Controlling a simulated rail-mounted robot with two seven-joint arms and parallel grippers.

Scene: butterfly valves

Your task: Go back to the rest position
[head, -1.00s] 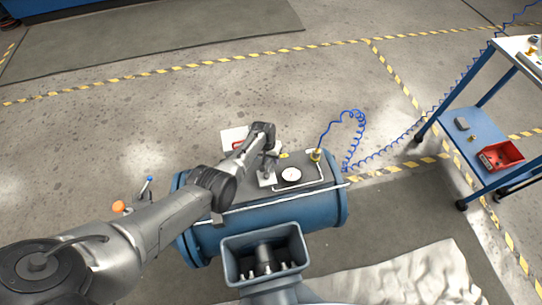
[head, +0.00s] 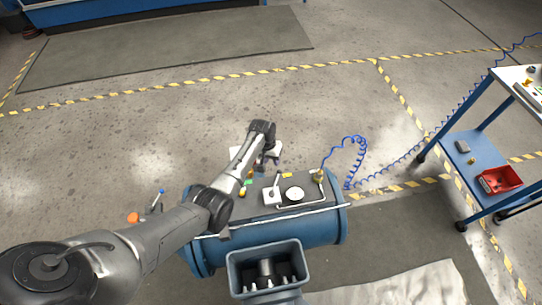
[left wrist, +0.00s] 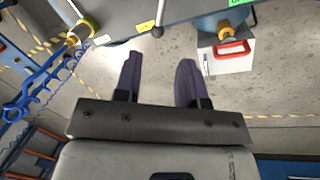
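My left arm comes in from the left over a blue tank (head: 310,232) with a dark top panel. My left gripper (head: 262,162) is above the back edge of this panel, partly hidden by its wrist. In the left wrist view its two dark fingers (left wrist: 160,78) are apart with nothing between them. My right gripper is not in view.
A coiled blue hose (head: 355,155) runs from a brass fitting at the panel's right. A blue cart (head: 480,165) with a red bin (head: 500,181) stands at right. A white box with a red handle (left wrist: 228,54) is behind the tank. Floor beyond is open.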

